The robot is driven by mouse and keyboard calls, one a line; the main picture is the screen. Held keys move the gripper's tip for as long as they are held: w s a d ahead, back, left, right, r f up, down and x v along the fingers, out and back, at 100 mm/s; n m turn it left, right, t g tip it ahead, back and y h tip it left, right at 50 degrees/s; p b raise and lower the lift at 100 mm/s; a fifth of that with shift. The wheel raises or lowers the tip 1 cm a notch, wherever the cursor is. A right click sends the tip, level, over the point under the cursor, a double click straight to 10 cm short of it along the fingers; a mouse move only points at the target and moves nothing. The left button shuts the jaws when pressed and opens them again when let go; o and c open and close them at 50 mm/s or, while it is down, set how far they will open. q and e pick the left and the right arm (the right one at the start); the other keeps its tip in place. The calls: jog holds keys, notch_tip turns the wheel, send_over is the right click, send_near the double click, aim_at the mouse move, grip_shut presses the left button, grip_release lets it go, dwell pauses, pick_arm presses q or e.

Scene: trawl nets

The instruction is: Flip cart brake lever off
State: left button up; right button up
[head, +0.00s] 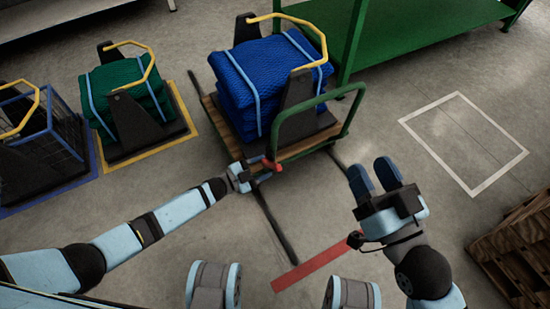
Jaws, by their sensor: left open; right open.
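The cart (230,142) has a wooden deck and a green push handle (318,102), and it carries a folded blue net (255,80). A small red lever (272,164), apparently the brake lever, shows at the cart's near edge, below the handle. My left gripper (262,170) is right beside the red lever, and its fingers are small and partly hidden. Whether it touches the lever I cannot tell. My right gripper (375,174) is open and empty above the bare floor, right of the cart and apart from it.
A green net bundle (125,80) on a yellow-edged base and a wire basket (55,140) stand at left. A green bench (410,40) is behind. A white floor outline (410,122) is empty. Wooden pallets (520,245) stand at right. A red stripe (310,268) lies in front.

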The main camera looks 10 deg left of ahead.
pick_arm(q)
jog(key=p+v, duration=0.1)
jog(key=v, duration=0.6)
jog(key=shift+s+a, duration=0.2)
jog(key=shift+a, duration=0.05)
pick_arm(e)
jog(key=shift+d+h, duration=0.3)
jog(key=shift+w+r, duration=0.1)
